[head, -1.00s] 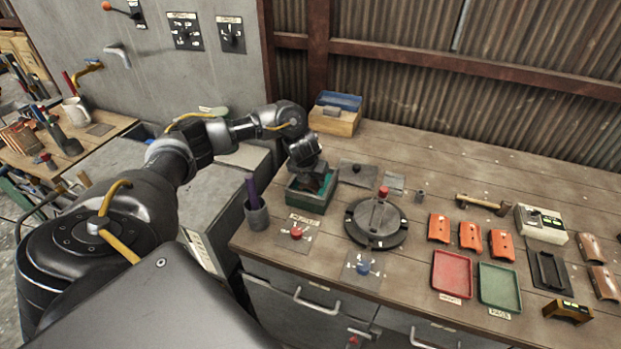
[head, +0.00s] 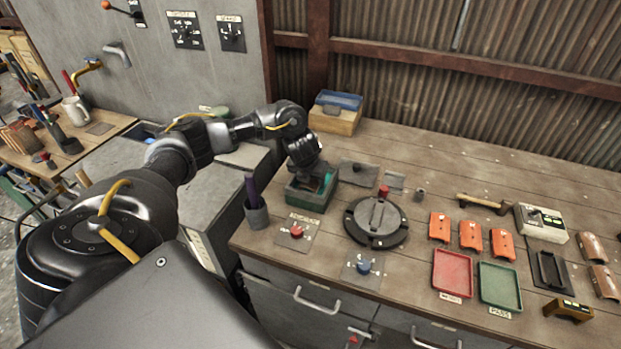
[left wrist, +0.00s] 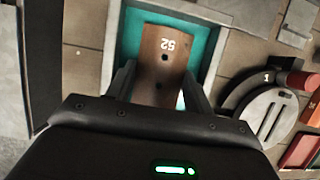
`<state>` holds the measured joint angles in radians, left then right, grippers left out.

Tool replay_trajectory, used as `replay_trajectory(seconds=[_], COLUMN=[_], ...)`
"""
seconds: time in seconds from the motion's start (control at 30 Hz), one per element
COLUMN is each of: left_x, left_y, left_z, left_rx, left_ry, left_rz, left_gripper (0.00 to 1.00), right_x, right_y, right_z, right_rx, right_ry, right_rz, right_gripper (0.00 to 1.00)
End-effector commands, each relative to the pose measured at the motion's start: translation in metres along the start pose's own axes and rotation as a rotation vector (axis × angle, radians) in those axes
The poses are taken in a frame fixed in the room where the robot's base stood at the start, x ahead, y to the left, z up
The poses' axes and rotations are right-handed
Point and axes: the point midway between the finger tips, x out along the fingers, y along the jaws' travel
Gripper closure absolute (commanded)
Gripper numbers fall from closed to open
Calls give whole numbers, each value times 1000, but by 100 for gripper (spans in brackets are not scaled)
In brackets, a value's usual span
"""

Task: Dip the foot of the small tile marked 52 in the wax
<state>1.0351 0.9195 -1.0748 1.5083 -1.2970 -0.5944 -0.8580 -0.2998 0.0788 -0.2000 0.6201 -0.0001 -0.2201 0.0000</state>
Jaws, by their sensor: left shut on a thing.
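The small brown tile marked 52 (left wrist: 163,60) shows in the left wrist view, its number upside down and dark holes below it. My left gripper (left wrist: 158,90) is shut on it, one finger on each side. In the head view my left gripper (head: 308,176) points down into the dark green wax tray (head: 308,203) and hides most of the tile. Teal wax shows around the tile in the left wrist view (left wrist: 127,38). My right gripper is out of view.
A wooden box with a blue top (head: 336,113) stands behind. Orange pieces (head: 470,235) and red and green trays lie farther right.

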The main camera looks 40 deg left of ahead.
Motion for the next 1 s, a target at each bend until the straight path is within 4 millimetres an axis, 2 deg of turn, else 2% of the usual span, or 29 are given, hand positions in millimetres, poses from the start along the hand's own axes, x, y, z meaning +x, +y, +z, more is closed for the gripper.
replay_trajectory(seconds=[0.43, 1.0], left_x=[-2, -19], left_y=[0, 0], left_z=[1, 8], left_rx=[0, 0], left_ry=[-1, -1], left_rz=[0, 0], left_gripper=[72, 72], right_x=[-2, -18], right_y=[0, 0], right_z=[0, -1], right_rx=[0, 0], right_ry=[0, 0], right_rz=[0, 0], right_gripper=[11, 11])
